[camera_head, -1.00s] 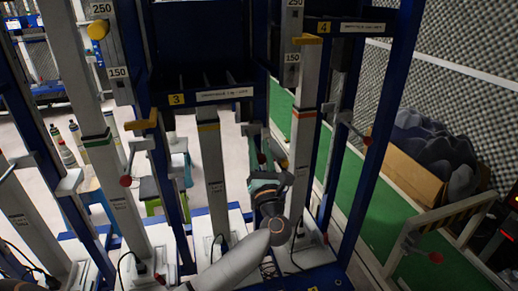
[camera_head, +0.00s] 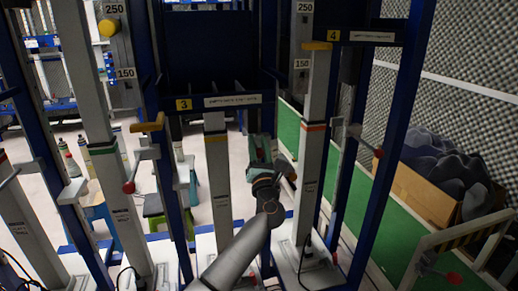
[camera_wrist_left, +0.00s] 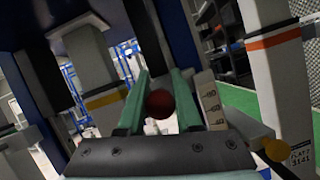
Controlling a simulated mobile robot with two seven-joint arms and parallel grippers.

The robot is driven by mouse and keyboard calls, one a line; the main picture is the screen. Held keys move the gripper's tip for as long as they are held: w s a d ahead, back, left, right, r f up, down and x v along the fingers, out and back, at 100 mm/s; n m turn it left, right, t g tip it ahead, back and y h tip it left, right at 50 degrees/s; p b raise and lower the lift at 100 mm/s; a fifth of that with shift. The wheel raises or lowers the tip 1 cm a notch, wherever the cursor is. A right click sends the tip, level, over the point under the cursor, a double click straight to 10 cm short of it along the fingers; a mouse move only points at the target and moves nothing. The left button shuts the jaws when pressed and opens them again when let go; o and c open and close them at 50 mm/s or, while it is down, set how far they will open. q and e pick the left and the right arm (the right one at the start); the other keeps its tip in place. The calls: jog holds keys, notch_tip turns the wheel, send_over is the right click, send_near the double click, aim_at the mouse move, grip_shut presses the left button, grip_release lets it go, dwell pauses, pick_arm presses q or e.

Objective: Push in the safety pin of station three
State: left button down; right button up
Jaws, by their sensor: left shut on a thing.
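Station three carries a yellow number plate "3" (camera_head: 184,104) and a white label strip (camera_head: 232,100) on a blue crossbar. Below it stands a grey post with a yellow band (camera_head: 216,138). My left gripper (camera_head: 261,150) is right of this post, its teal fingers pointing away from me. In the left wrist view, a round dark-red knob (camera_wrist_left: 160,104) sits between the two fingers, which are shut on it. The pin shaft behind the knob is hidden. In the head view my gripper hides this knob. My right gripper is not in view.
Station four's plate (camera_head: 333,36) is at upper right. Other red knobs stick out at left (camera_head: 128,187) and right (camera_head: 378,153). A grey post with an orange band (camera_head: 314,127) stands close right of my left gripper. A cardboard box (camera_head: 425,200) of dark foam is far right.

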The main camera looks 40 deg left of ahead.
pick_arm(q)
jog(key=c, duration=1)
grip_release()
jog(key=shift+a+r, duration=0.1)
jog(key=shift+a, duration=0.05)
jog(key=o, duration=0.3)
jog(key=shift+w, duration=0.1)
jog(key=shift+o, duration=0.6)
jog(key=b+v, duration=0.1)
jog(key=v, duration=1.1)
jog(key=shift+d+f, duration=0.2)
